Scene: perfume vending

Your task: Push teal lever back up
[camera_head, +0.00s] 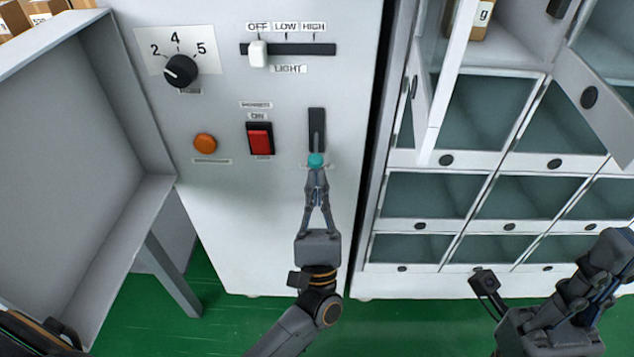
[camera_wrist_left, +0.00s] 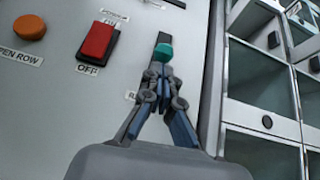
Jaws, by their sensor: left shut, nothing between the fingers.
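The teal lever knob (camera_head: 316,160) sits at the lower end of its dark vertical slot (camera_head: 317,122) on the grey panel. My left gripper (camera_head: 317,174) is shut with nothing between its fingers, its fingertips just below the knob. In the left wrist view the teal knob (camera_wrist_left: 163,53) shows right above the left gripper's fingertips (camera_wrist_left: 160,72). I cannot tell whether they touch the knob. My right gripper (camera_head: 484,283) is at the lower right, away from the panel; its jaws do not show clearly.
Left of the lever are a red rocker switch (camera_head: 259,140) and an orange button (camera_head: 205,143). Above are a black dial (camera_head: 181,71) and a white light slider (camera_head: 259,54). A cabinet with glass compartments (camera_head: 427,195) stands right, some doors open. An empty shelf (camera_head: 75,150) is left.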

